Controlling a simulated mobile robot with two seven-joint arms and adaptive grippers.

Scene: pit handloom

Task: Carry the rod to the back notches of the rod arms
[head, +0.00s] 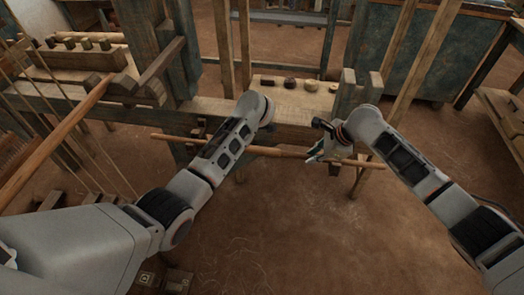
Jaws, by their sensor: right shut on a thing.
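The rod (280,152) is a long, thin, light-brown wooden bar. It runs nearly level across the middle of the head view, its right end slightly lower. My left forearm hides a stretch of it. My right gripper (316,153) is shut on the rod, right of its middle, and the right end sticks out past it. My left arm reaches over the rod, and its gripper is not visible. Wooden frame pieces stand near both rod ends. I cannot clearly make out the rod arms' back notches or whether the rod touches them.
A thick wooden beam (300,101) with several small dark and pale pieces on top lies behind the rod. Upright posts (246,45) rise behind it. Strings and a slanting pole (55,137) fill the left side.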

